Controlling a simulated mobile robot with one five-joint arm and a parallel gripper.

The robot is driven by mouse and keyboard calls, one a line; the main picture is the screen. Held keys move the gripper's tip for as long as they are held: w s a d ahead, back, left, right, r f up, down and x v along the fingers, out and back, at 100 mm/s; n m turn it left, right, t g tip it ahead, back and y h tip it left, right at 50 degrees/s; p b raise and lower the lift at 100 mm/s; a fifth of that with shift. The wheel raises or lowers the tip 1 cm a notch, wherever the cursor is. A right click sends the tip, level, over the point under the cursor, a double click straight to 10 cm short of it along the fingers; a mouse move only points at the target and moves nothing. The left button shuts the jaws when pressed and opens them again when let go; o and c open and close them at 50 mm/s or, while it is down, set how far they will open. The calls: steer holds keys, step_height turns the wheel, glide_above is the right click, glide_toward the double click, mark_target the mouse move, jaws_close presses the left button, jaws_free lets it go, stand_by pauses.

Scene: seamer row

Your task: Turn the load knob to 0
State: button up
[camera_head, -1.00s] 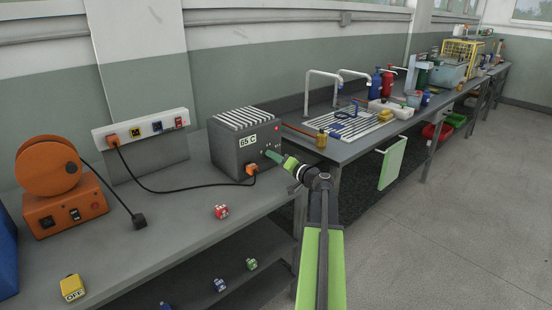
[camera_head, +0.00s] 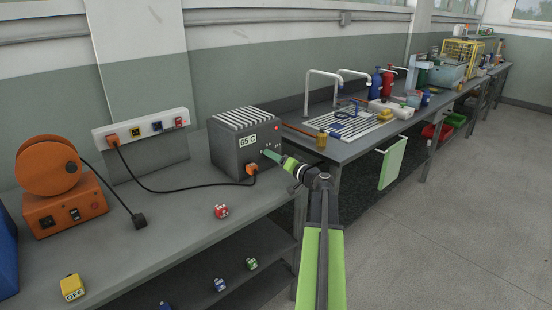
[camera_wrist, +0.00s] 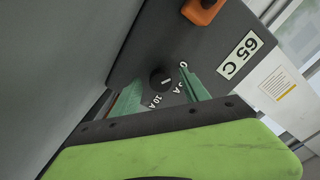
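The load knob (camera_wrist: 161,78) is a small black round knob with a short white mark, on the dark front of a box (camera_wrist: 210,35). Printed marks 0, 5 A and 10 A stand around it; I cannot tell exactly which one the white mark points to. The box (camera_head: 228,150) has a pale ribbed top and a "65 C" label in the head view. My gripper (camera_wrist: 162,75) has its two green fingers apart, one on each side of the knob. I cannot tell whether they touch it. In the head view my gripper (camera_head: 270,155) is at the box's front and hides the knob.
An orange plug (camera_head: 251,169) with a black cable sits low on the box's front; it is near the knob in the wrist view (camera_wrist: 203,10). A red block (camera_head: 221,211) lies on the bench. An orange reel unit (camera_head: 63,205) stands left. Bench space before the box is mostly clear.

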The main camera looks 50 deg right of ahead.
steer(key=shift+s, duration=0.1)
steer(key=s+a, duration=0.1)
steer(key=s, duration=1.6)
steer(key=shift+a, duration=0.15)
steer(key=shift+s, duration=0.1)
